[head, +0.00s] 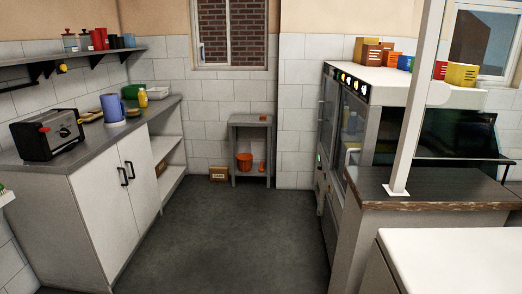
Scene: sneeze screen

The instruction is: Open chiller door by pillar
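The chiller (398,84) stands on the right, a tall cabinet with a white top and a dark display strip with small bright icons. Its glass-fronted doors face left and are seen at a steep angle. The nearer door (352,127) is beside the white pillar (418,100), and a pale curved handle (350,157) shows near it. The farther door (329,105) is close to the back wall. The doors look shut, though the angle makes this hard to judge. The pillar rises from a wood-edged counter and covers part of the chiller. Neither of my grippers is in view.
The dark floor (220,235) is clear between the chiller and the left cabinet (100,215). A small grey table (250,121) with an orange bucket (244,161) stands at the back. The brown counter (430,195) and a white worktop (455,262) block the right foreground.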

